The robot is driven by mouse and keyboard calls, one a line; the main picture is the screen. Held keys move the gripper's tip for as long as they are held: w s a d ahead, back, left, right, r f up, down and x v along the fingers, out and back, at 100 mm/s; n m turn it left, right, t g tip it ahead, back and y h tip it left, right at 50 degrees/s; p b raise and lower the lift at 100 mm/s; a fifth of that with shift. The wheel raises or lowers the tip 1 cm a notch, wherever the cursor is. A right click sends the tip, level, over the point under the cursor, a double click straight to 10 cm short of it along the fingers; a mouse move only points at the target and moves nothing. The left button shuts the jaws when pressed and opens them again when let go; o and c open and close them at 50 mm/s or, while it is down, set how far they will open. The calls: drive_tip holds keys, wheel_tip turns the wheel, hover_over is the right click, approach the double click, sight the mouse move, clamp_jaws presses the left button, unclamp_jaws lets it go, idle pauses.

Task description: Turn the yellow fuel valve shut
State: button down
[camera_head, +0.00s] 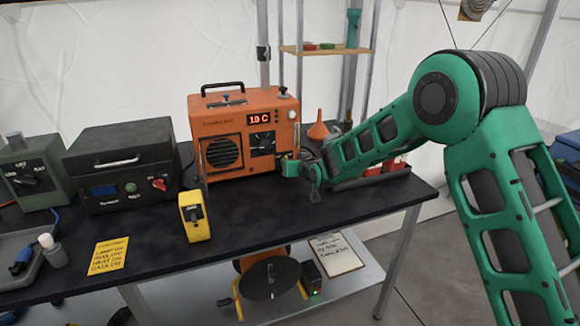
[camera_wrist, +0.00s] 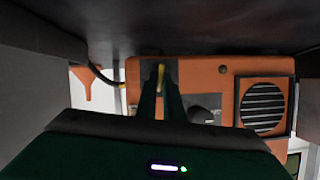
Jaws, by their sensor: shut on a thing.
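The orange heater (camera_head: 225,115) stands at the back of the dark table, with a lit red display and a dial on its front. It shows upside down in the wrist view (camera_wrist: 222,70). A small yellow part, the fuel valve (camera_wrist: 161,70), shows between the two dark green fingers of my gripper (camera_wrist: 160,78), in front of a grey plate on the heater. My gripper is shut on it. In the head view my gripper (camera_head: 297,166) is at the heater's lower right front; the valve is mostly hidden there. Its turn angle cannot be told.
An orange funnel (camera_head: 318,130) and a tray (camera_head: 365,178) with red items stand right of the heater, close to my arm. A yellow device (camera_head: 194,215) stands in front of it. A black case (camera_head: 122,165) is to the left. The table's front middle is clear.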

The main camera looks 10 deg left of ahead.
drive_tip(key=n, duration=0.1)
drive_tip(key=n+t+h, duration=0.1)
drive_tip(key=n+h, duration=0.1)
drive_tip(key=shift+s+a+f+n, duration=0.15)
drive_tip(key=shift+s+a+n, duration=0.15)
drive_tip(key=shift+n, duration=0.1)
drive_tip(key=n+t+h, duration=0.1)
drive_tip(key=n+t, duration=0.1)
drive_tip(key=n, duration=0.1)
drive_tip(key=shift+a+f+h, duration=0.15)
drive_tip(key=shift+h, duration=0.25)
drive_tip(key=shift+n, duration=0.4)
drive_tip(key=c, duration=1.9)
unclamp_jaws()
drive_tip(key=shift+o, duration=0.2)
drive_tip(key=shift+s+r, duration=0.2)
drive_tip(key=shift+s, duration=0.35)
drive_tip(key=v, duration=0.9)
drive_tip(key=shift+s, duration=0.35)
